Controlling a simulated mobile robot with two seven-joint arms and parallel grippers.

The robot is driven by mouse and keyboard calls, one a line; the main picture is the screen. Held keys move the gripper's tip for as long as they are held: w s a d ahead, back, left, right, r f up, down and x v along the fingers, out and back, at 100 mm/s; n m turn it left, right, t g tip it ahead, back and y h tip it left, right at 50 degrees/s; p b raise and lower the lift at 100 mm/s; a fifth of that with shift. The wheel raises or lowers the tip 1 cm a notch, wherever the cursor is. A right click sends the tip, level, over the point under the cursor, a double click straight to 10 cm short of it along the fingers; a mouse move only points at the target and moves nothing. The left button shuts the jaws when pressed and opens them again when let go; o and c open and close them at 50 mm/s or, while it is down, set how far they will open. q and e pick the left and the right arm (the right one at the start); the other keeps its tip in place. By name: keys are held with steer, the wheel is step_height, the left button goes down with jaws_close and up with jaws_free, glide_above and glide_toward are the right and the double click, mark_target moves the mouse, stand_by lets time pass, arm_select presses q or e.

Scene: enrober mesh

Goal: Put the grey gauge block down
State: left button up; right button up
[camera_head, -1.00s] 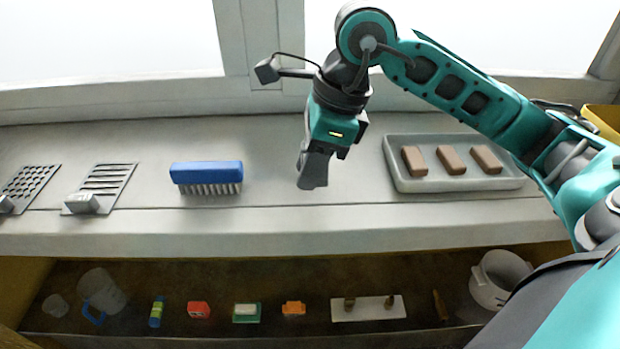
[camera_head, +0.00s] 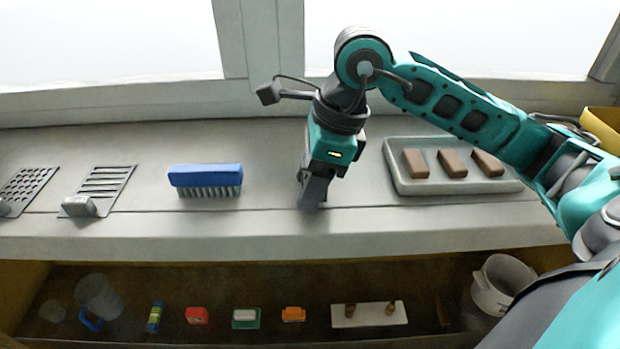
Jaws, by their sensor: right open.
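My right gripper (camera_head: 310,200) points down at the front part of the grey counter (camera_head: 262,205), between the blue brush and the tray. It is open, and its fingers overlap in this view. I cannot tell whether a grey block is between or under the fingertips, as grey fingers and grey counter blend there. A small grey block-like piece (camera_head: 79,206) sits at the front end of a slotted metal plate (camera_head: 108,180) on the left, far from the gripper. I cannot tell whether it is the gauge block or part of the plate. My left gripper is not in view.
A blue brush (camera_head: 205,175) stands left of the gripper. A grey tray (camera_head: 398,180) with three brown bars is on the right. A perforated plate (camera_head: 30,185) lies far left. The shelf below holds several small items and a white pot (camera_head: 497,285).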

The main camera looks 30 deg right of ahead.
steer(key=shift+r, duration=0.2)
steer(key=p+v, duration=0.2)
steer(key=v, duration=1)
steer(key=shift+p, duration=0.35)
steer(key=shift+f, duration=0.1)
